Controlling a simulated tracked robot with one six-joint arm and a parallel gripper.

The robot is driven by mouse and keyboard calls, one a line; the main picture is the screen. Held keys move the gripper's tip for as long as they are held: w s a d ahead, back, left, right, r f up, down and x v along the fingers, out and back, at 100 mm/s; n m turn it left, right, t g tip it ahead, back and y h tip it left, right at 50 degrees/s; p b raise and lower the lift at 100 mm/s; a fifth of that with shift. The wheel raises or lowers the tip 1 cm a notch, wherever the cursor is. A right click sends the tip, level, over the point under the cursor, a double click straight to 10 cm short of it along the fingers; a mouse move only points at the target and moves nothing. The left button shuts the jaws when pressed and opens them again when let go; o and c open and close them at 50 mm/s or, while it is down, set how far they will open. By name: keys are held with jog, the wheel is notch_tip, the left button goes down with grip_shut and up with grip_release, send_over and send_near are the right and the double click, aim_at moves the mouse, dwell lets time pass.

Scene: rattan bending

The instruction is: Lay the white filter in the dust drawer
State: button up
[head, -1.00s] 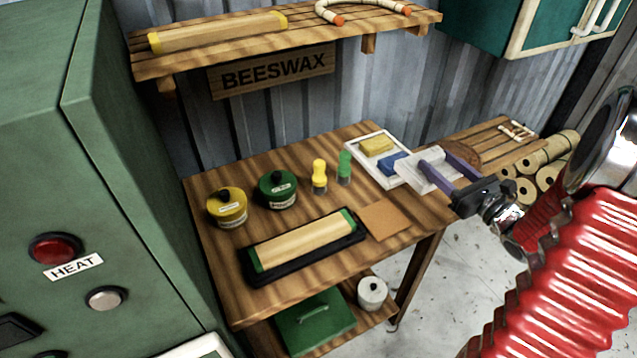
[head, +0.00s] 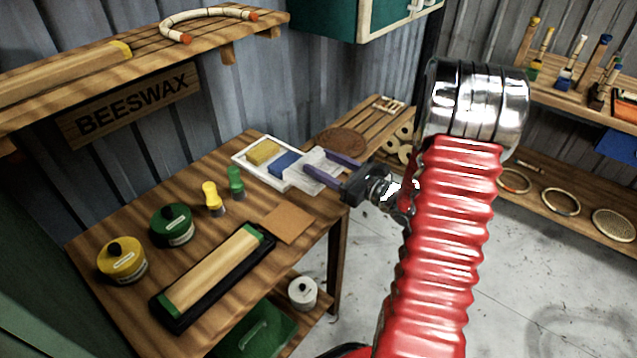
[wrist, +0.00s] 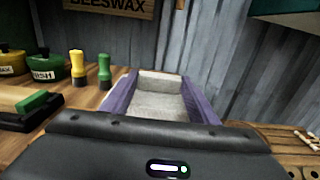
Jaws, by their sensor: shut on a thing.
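My gripper (head: 305,164) is shut on the white filter (head: 325,168), a pale block held between two purple fingers. In the head view it is over the right end of the worktable, overlapping the right corner of a white tray. The height above the table is hard to tell. In the wrist view the filter (wrist: 158,103) lies between both fingers, its face greyish and grainy.
The white tray (head: 240,157) holds a yellow block (head: 263,151) and a blue block (head: 284,163). Tins, small bottles, a sanding block (head: 212,272) and brown paper (head: 288,222) occupy the worktable. Shelves with brushes and rings (head: 561,202) stand right. Open floor (head: 480,290) lies between.

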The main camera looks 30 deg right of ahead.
jog(key=shift+f, duration=1.15)
jog(key=shift+f, duration=2.1)
jog(key=o, duration=1.1)
jog(key=shift+f, duration=0.1)
jog(key=shift+c, duration=0.2)
jog(key=v, duration=1.2)
jog(key=shift+w, duration=0.1)
